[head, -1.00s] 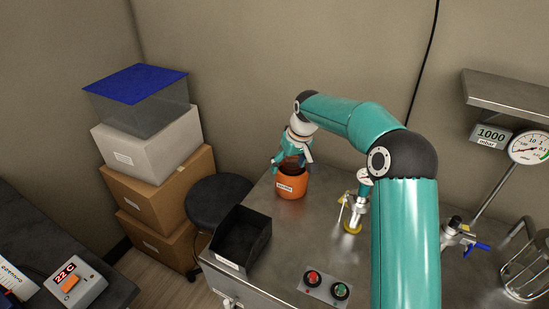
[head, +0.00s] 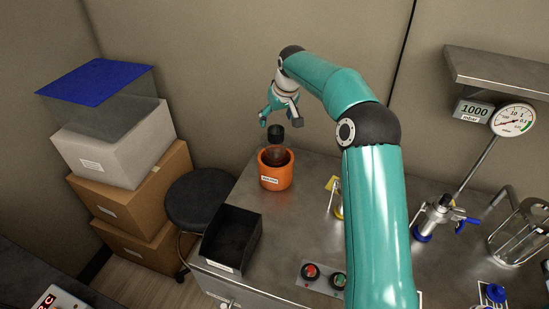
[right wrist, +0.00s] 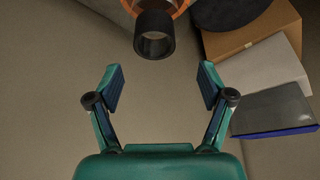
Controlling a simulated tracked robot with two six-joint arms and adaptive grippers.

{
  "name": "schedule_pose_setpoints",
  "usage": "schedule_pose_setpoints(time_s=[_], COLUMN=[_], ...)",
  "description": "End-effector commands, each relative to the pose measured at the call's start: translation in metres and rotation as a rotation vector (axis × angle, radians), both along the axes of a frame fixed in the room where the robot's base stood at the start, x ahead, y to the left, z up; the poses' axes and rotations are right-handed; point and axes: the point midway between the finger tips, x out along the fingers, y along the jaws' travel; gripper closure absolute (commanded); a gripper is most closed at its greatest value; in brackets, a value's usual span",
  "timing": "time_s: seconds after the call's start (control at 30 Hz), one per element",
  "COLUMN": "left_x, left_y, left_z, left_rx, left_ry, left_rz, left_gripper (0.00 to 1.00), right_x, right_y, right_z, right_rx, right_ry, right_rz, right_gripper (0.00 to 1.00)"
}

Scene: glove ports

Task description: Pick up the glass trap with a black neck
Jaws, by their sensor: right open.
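The glass trap's black neck (head: 275,134) stands up out of an orange cup (head: 276,175) with a white label on the steel bench. Its dark glass body (head: 276,156) shows at the cup's mouth; the lower part is hidden inside. My right gripper (head: 280,122) is open and empty, just above the neck and apart from it. In the right wrist view, the round, hollow neck (right wrist: 154,35) lies beyond the open fingers (right wrist: 160,88), near the top edge, with the orange rim behind it. My left gripper is not in view.
A black open bin (head: 231,238) sits at the bench's left edge. A button box (head: 322,278) is at the front. A valve with blue handles (head: 440,215), a gauge (head: 514,120) and a glass vessel (head: 518,240) stand at the right. Boxes (head: 120,205) and a stool (head: 201,198) are left.

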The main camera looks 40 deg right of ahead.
Motion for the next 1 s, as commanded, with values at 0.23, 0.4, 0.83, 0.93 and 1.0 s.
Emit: schedule_pose_setpoints(time_s=[0.23, 0.4, 0.83, 0.93, 1.0], left_x=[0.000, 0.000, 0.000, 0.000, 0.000], left_y=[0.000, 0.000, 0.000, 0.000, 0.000], left_z=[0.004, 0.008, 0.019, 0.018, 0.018], left_rx=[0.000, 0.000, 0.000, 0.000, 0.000], left_ry=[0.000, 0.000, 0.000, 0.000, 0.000], left_rz=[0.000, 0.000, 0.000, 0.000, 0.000], left_gripper=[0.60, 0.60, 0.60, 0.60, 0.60], right_x=[0.007, 0.008, 0.018, 0.018, 0.018], right_y=[-0.005, -0.007, -0.014, -0.014, -0.014], right_z=[-0.024, -0.035, -0.076, -0.076, -0.076], right_rx=[0.000, 0.001, 0.000, 0.000, 0.000], right_ry=[0.000, 0.003, -0.001, -0.001, -0.001], right_rz=[-0.004, -0.005, -0.005, -0.006, -0.006], right_gripper=[0.20, 0.20, 0.20, 0.20, 0.23])
